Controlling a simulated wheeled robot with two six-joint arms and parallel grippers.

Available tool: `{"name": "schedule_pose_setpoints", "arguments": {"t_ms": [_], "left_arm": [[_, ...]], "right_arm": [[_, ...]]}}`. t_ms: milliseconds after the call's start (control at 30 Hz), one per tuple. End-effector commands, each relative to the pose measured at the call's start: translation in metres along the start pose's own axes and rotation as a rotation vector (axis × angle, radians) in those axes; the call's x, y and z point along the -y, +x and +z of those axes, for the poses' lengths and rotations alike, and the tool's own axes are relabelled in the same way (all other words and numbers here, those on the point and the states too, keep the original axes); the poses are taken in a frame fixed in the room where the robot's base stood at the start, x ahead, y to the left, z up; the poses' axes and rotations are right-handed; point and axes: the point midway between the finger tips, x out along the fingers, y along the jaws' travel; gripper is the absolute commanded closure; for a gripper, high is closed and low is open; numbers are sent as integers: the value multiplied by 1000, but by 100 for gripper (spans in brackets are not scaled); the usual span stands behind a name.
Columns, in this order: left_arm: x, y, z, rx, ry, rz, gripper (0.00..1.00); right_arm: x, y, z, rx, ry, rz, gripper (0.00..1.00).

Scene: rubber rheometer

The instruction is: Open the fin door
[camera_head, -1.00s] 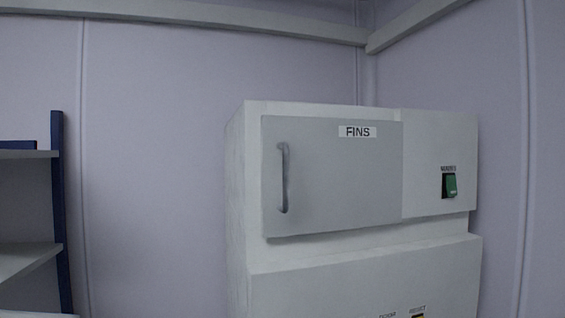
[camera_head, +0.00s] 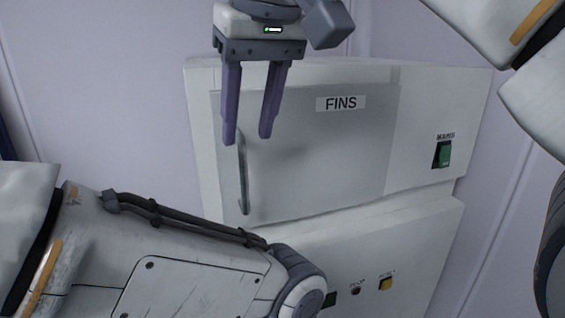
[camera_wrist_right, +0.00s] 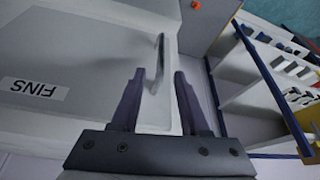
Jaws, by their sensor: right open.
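The grey fin door (camera_head: 330,150), labelled FINS, is shut on the front of the white machine. Its vertical bar handle (camera_head: 242,172) is near the door's left edge. My right gripper (camera_head: 247,139) is open and empty, pointing down at the handle's upper end. In the right wrist view, the handle (camera_wrist_right: 158,60) shows in line with the gap between the fingertips. I cannot tell whether the fingers are around it or still short of it. My left arm crosses the lower left; its gripper is not in view.
A green switch (camera_head: 442,154) is on the panel right of the door. A yellow button (camera_head: 386,283) and other small controls sit below. In the right wrist view, a white shelf unit with blue edges (camera_wrist_right: 270,75) holds several items beside the machine. Bare wall lies left of the machine.

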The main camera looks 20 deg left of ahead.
Motion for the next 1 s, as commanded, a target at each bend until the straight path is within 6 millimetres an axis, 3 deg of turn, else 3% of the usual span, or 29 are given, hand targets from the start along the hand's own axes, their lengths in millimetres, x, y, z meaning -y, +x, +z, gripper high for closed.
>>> {"name": "schedule_pose_setpoints", "arguments": {"t_ms": [600, 1000], "left_arm": [[0, 0, 0, 0, 0, 0, 50], [0, 0, 0, 0, 0, 0, 50]], "right_arm": [[0, 90, 0, 3, 1, 0, 55], [0, 101, 0, 0, 1, 0, 55]]}}
